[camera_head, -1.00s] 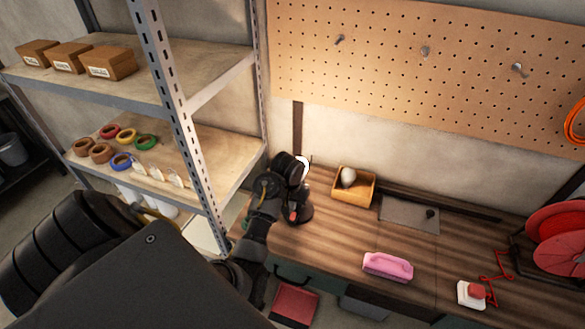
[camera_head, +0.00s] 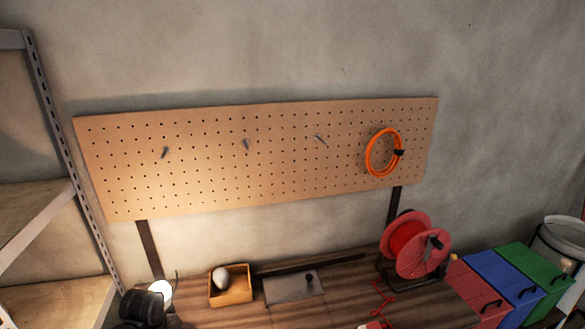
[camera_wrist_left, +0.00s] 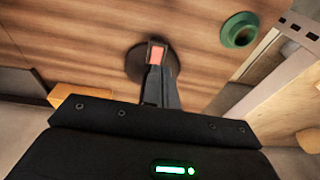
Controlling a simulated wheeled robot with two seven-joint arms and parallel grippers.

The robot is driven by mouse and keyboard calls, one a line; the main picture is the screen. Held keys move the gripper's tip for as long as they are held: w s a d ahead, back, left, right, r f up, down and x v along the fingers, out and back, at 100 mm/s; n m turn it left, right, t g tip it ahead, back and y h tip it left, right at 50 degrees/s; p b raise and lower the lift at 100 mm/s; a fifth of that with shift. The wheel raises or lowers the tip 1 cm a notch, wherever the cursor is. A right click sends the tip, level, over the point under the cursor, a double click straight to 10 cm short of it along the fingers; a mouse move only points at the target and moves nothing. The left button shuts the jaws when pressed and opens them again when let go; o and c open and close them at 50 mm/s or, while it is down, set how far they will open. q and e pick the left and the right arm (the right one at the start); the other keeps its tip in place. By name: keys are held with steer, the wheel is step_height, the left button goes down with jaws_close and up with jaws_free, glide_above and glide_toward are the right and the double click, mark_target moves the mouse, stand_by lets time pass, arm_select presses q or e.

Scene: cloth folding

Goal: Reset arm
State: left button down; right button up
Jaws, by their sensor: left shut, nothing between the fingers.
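My left gripper (camera_wrist_left: 157,62) shows in the left wrist view, with dark fingers closed together and a reddish-orange patch at the tip. Nothing is seen held between them. It is in front of a round black base (camera_wrist_left: 134,64) on the brown wooden worktop (camera_wrist_left: 70,30); I cannot tell whether they touch. In the head view, a dark rounded part (camera_head: 143,310) shows at the bottom left beside a bright lamp (camera_head: 160,291); the left fingers are out of that picture. My right gripper is in neither view.
On the bench are a wooden box (camera_head: 246,293) with a pale bulb-shaped object (camera_head: 220,278), a grey plate (camera_head: 285,291) and a red cable reel (camera_head: 408,240). Metal shelving (camera_head: 62,150) stands left.

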arm_select(q)
steer(key=s+d+m+t, duration=0.1)
steer(key=s+d+m, duration=0.1)
steer(key=s+d, duration=0.45)
steer(key=s+d+m+h, duration=0.1)
steer(key=s+d+m, duration=0.15)
steer(key=s, duration=0.75)
steer(key=s+d+m+t, duration=0.1)
steer(key=s+d, duration=0.4)
steer(key=s, duration=0.3)
step_height(320, 180, down, 34)
steer(key=s+f+g+b, duration=0.1)
steer(key=s+g+b, duration=0.1)
steer(key=b, duration=0.6)
steer(key=s+a+f+b, duration=0.1)
steer(key=s+f+b, duration=0.2)
steer(key=s+f, duration=0.5)
steer(key=s+a+f+b, duration=0.1)
steer(key=s+f+b, duration=0.2)
steer(key=s+f, duration=0.5)
step_height(320, 180, down, 5)
steer(key=shift+s+a+r+g, duration=0.15)
steer(key=shift+s+a+g, duration=0.1)
steer(key=shift+a+g, duration=0.15)
steer(key=shift+m, duration=0.25)
